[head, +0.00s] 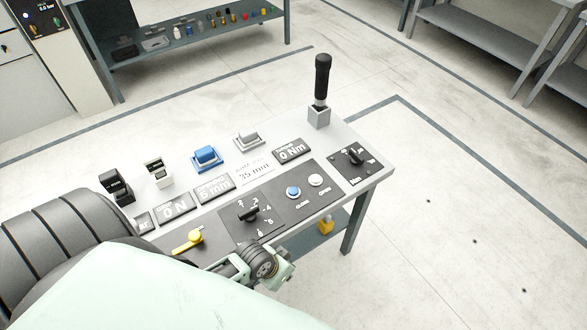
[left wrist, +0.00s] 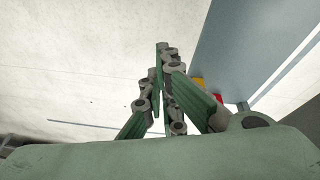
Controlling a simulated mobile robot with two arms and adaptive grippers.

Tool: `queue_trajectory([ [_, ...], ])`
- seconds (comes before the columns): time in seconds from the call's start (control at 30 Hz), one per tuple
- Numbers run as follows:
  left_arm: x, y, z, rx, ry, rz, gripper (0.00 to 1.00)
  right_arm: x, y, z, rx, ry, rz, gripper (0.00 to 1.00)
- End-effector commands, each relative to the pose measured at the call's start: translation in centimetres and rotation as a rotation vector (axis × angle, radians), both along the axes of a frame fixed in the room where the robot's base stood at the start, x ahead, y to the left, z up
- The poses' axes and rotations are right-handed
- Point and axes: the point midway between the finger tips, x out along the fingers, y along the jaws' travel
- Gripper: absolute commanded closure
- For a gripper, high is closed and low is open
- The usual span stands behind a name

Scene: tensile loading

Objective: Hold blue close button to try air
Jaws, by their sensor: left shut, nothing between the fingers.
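The blue close button (head: 293,192) is on a dark panel on the console table, above the word CLOSE. The white open button (head: 315,180) is to its right on the same panel. My left gripper (head: 284,277) is at the table's front edge, lower in the picture than the blue button and apart from it. In the left wrist view, the fingers of the left gripper (left wrist: 163,48) are together, with nothing between them. The buttons do not show in that view. My right gripper is not in view.
The console table (head: 376,187) carries a black-handled lever (head: 322,78), a rotary selector (head: 248,214), another knob (head: 355,154), a yellow handle (head: 188,241) and a blue switch (head: 206,157). A yellow object (head: 326,225) is on the lower shelf. Floor is clear on the right.

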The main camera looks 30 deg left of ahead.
Motion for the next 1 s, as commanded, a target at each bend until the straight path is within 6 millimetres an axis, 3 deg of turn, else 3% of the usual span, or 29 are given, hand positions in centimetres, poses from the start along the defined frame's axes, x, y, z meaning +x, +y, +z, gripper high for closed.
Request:
queue_trajectory([
  [0.03,2.1,1.0,1.9,-0.015,-0.028,-0.007,1.0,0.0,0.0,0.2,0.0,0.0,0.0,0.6],
  [0.1,4.0,0.9,4.4,-0.059,-0.052,-0.018,1.0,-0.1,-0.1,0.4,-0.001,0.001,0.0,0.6],
  [0.33,8.2,-0.3,13.2,-0.199,-0.102,-0.098,1.0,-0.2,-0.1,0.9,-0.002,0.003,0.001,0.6],
  [0.47,12.3,3.0,15.5,-0.277,-0.13,-0.044,1.0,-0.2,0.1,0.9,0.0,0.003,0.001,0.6],
  [0.7,18.6,8.7,22.1,-0.404,-0.198,0.083,1.0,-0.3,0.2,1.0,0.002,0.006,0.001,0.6],
  [0.83,20.6,10.8,24.8,-0.447,-0.229,0.137,1.0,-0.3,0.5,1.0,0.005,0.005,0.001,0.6],
  [1.0,21.5,11.8,26.0,-0.47,-0.242,0.165,1.0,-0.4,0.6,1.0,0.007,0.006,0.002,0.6],
])
